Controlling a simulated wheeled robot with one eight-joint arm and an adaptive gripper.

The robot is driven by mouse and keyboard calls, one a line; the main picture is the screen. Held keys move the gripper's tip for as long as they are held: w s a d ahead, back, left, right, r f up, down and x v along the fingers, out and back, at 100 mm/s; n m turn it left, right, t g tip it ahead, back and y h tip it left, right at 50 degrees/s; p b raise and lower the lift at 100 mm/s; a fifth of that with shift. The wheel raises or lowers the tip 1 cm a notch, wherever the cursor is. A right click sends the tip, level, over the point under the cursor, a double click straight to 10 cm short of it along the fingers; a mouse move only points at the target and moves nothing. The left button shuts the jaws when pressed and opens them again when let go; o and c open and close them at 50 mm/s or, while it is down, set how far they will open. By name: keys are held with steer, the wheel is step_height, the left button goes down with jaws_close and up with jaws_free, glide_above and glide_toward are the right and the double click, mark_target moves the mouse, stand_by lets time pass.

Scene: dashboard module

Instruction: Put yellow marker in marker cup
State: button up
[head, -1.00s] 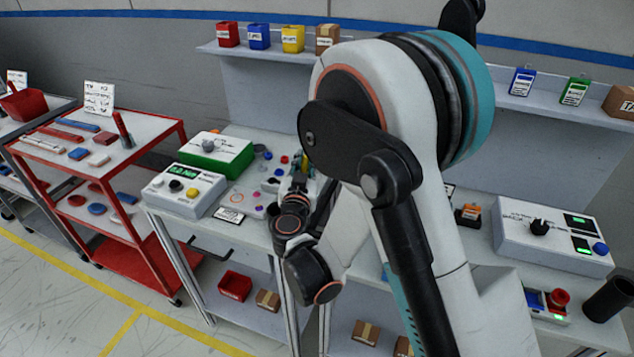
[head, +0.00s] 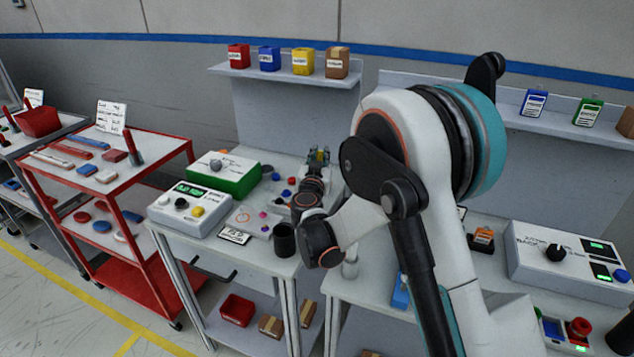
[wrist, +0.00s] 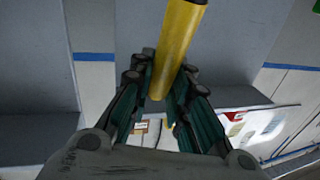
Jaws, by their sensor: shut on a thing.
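In the head view the gripper is over the back right of the left workbench, and the marker is too small there to make out clearly. A black cup (head: 284,241) stands upright near the front edge of that workbench, left of my forearm. It is likely the marker cup. The gripper is behind the cup in the picture and apart from it.
A green-based box (head: 225,175) and a grey control box (head: 188,203) stand left on the workbench. Small coloured knobs lie on a panel (head: 258,217) between them and the cup. A shelf (head: 285,75) with small bins is behind. Another black cylinder (head: 616,340) is at far right.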

steer(key=shift+w+f, duration=0.3)
steer(key=shift+f, duration=0.15)
steer(key=shift+s+a+f+b, duration=0.1)
steer(key=shift+s+f+b, duration=0.35)
steer(key=shift+f, duration=0.45)
steer(key=shift+s+a+f+b, duration=0.15)
steer(key=shift+s+f+b, duration=0.1)
steer(key=shift+f+b, duration=0.55)
steer(key=shift+s+a+f+b, duration=0.1)
steer(key=shift+s+f+b, duration=0.25)
steer(key=shift+f, duration=0.7)
steer(key=o, duration=0.9)
steer(key=shift+r, duration=0.1)
steer(key=shift+c, duration=0.2)
steer(key=shift+f, duration=0.2)
steer(key=s+p, duration=0.2)
steer(key=s, duration=1.1)
steer(key=shift+s+a, duration=0.4)
steer(key=shift+a, duration=0.05)
steer(key=shift+r, duration=0.1)
